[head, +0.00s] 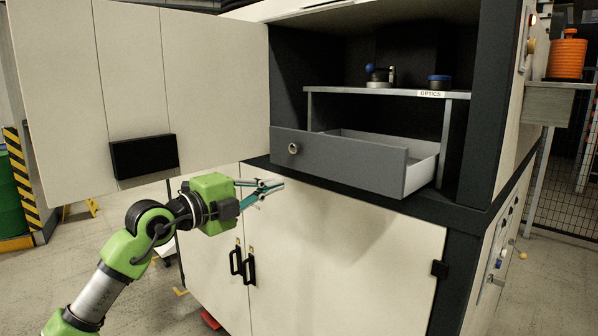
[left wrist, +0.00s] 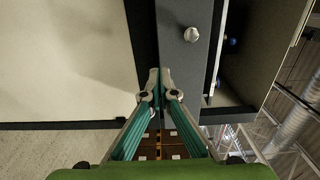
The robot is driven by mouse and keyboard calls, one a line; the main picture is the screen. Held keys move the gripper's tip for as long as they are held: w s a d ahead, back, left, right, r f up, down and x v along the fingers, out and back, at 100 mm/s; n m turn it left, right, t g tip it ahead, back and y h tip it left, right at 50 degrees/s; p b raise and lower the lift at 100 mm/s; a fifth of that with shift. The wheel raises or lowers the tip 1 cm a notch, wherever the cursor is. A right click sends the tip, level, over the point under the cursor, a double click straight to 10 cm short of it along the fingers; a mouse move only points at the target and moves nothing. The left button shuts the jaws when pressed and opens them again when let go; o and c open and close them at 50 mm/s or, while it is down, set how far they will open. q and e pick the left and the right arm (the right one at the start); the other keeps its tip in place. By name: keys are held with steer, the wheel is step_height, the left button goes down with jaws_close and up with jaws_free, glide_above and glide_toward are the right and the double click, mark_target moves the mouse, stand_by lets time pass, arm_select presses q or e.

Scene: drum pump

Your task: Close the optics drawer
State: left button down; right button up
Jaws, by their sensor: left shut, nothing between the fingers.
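The optics drawer (head: 340,160) is a grey-fronted drawer with pale inner walls, under a shelf labelled OPTICS (head: 430,94). It stands pulled out of the cabinet, and its inside shows from above. A round metal knob (head: 294,148) sits at the left of its front. In the left wrist view the drawer front (left wrist: 183,70) and knob (left wrist: 191,34) appear turned on end. My left gripper (head: 281,184) is shut and empty, in front of and below the knob. Its fingertips (left wrist: 159,78) overlap the drawer front's edge in the wrist view; contact cannot be told. My right gripper is out of view.
A large cabinet door (head: 215,90) stands open at the left. The shelf holds two small blue-topped parts (head: 378,75) (head: 438,80). Closed lower doors (head: 330,260) with black handles (head: 242,264) are below the drawer. An orange object (head: 567,55) stands at the right.

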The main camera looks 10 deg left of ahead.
mark_target(310, 173)
arm_select(q)
steer(key=p+x, duration=0.2)
steer(key=x, duration=0.5)
steer(key=shift+w+d+r, duration=0.15)
steer(key=shift+w+d, duration=0.1)
steer(key=shift+w, duration=0.1)
steer(key=shift+w+d+p, duration=0.3)
steer(key=shift+w, duration=0.1)
